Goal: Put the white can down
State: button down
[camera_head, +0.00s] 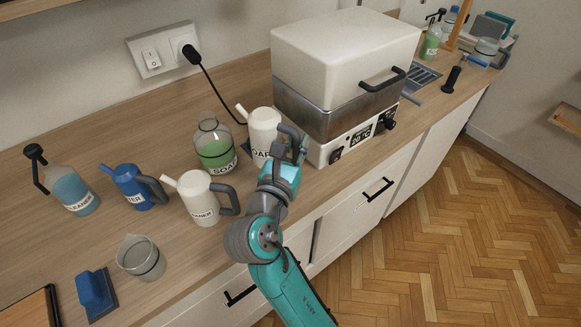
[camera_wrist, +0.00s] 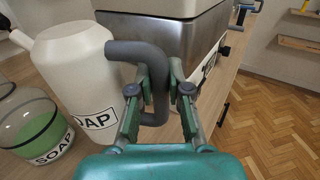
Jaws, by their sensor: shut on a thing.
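A white can labelled SOAP (camera_head: 264,130), with a spout and a dark grey handle, is upright on or just above the wooden counter, beside the oven-like box. It also shows in the wrist view (camera_wrist: 78,75). My gripper (camera_wrist: 160,92) is shut on its handle from the near right side; in the head view my gripper (camera_head: 288,158) partly covers the handle and the can's lower right. I cannot tell whether the can's base touches the counter. A second white can labelled CLEANER (camera_head: 199,200), with a grey handle, stands apart to the left.
A green-filled glass bottle (camera_head: 213,145) stands close left of the held can. The white and steel heated box (camera_head: 340,75) is close on its right. A blue can (camera_head: 137,188), a spray bottle (camera_head: 71,188) and a beaker (camera_head: 141,258) stand farther left. Bare counter (camera_head: 150,125) lies behind.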

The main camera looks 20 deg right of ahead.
jog(key=shift+f, duration=3.6)
jog(key=shift+f, duration=0.1)
jog(key=c, duration=1.1)
grip_release()
jog(key=shift+f, duration=0.1)
jog(key=shift+s+a, duration=0.15)
jog(key=v, duration=1.1)
jog(key=shift+s+a, duration=0.25)
jog(key=shift+d, duration=0.15)
